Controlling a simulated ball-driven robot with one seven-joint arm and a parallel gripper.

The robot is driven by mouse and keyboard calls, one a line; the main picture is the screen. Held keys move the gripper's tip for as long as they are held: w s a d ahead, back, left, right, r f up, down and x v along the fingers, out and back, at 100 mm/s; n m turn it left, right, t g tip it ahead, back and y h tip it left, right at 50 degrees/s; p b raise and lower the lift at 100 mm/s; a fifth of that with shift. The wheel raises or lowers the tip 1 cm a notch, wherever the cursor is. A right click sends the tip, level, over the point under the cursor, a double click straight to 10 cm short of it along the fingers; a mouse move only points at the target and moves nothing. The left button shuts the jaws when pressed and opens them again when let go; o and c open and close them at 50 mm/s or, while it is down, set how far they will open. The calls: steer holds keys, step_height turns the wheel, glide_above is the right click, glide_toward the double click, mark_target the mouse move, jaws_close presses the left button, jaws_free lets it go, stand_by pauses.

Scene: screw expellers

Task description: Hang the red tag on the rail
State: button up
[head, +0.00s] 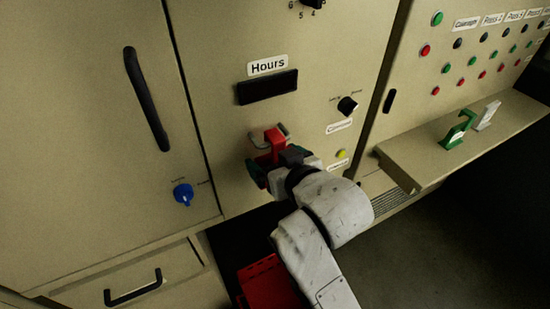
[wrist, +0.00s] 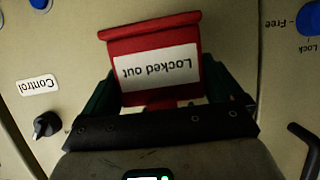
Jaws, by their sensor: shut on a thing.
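The red tag (head: 275,142) is in front of the cabinet panel, below the Hours label. In the wrist view the red tag (wrist: 150,38) fills the middle, with a white "Locked out" label upside down. My gripper (head: 265,168) is shut on the tag's lower part; its dark green fingers show on both sides in the wrist view. The rail (head: 253,140) is a short grey bar on the panel, with its ends showing left and right of the tag's top. The tag hides the rail's middle, so I cannot tell whether the hook is over it or only in front.
A green tag (head: 454,136) and a white tag (head: 487,116) stand on the ledge (head: 420,160) at the right. A black knob (head: 347,105) is right of the rail, and a blue knob (head: 183,194) is left. A red box (head: 268,285) sits below my arm.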

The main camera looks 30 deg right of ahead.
steer(key=o, duration=0.8)
steer(key=p+v, duration=0.3)
steer(key=v, duration=0.7)
steer(key=shift+s+r, duration=0.25)
steer(key=shift+s, duration=0.1)
steer(key=s+d+f+g, duration=0.4)
steer(key=s+f+g, duration=0.2)
steer(key=s+f, duration=0.4)
steer(key=s+d+f+g, duration=0.3)
steer(key=s+f+g, duration=0.3)
steer(key=f, duration=0.8)
steer(key=s, duration=0.3)
steer(key=shift+s+d+f+g, duration=0.3)
steer(key=shift+s+d, duration=0.05)
steer(key=shift+d, duration=0.05)
